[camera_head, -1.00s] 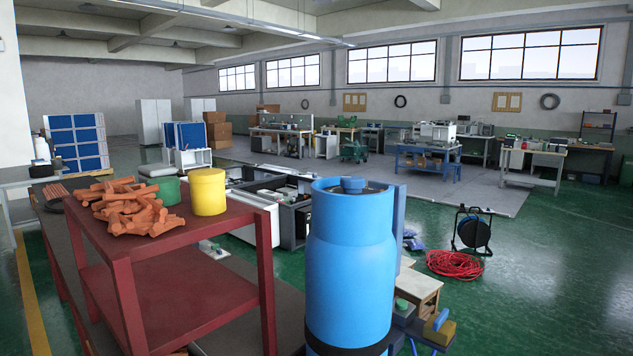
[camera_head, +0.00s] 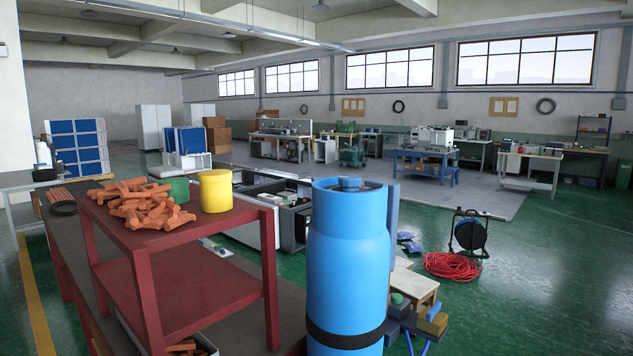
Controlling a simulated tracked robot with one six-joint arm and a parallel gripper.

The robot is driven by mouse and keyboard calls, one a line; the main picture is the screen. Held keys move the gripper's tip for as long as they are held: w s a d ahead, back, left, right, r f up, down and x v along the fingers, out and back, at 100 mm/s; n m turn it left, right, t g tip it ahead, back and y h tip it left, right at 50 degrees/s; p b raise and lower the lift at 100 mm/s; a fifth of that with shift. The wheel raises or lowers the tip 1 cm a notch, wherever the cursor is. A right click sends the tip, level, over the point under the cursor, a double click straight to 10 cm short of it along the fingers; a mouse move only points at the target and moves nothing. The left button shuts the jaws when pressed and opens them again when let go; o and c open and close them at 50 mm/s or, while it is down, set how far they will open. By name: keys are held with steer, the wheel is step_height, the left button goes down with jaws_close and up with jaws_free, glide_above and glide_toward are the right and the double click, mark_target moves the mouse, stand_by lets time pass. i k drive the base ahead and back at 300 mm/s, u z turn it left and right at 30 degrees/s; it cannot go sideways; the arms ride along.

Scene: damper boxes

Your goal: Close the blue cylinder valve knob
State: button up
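The blue cylinder (camera_head: 346,265) stands upright in the lower middle of the head view, with a black band around its lower part. Its bottom is cut off by the picture edge. The blue valve knob (camera_head: 349,183) sits on its top, inside the raised rim. Whether the knob is open or closed cannot be told. My gripper is not in view, and nothing touches the cylinder top.
A red metal table (camera_head: 165,225) holding orange parts (camera_head: 140,207) and a yellow pot (camera_head: 215,190) stands close on the cylinder's left. A red cable coil (camera_head: 453,265) and a cable reel (camera_head: 468,232) lie on the green floor to the right. The floor at far right is clear.

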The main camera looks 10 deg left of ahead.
mark_target(347, 183)
steer(key=u, duration=1.3)
steer(key=i, duration=1)
steer(key=u, duration=0.05)
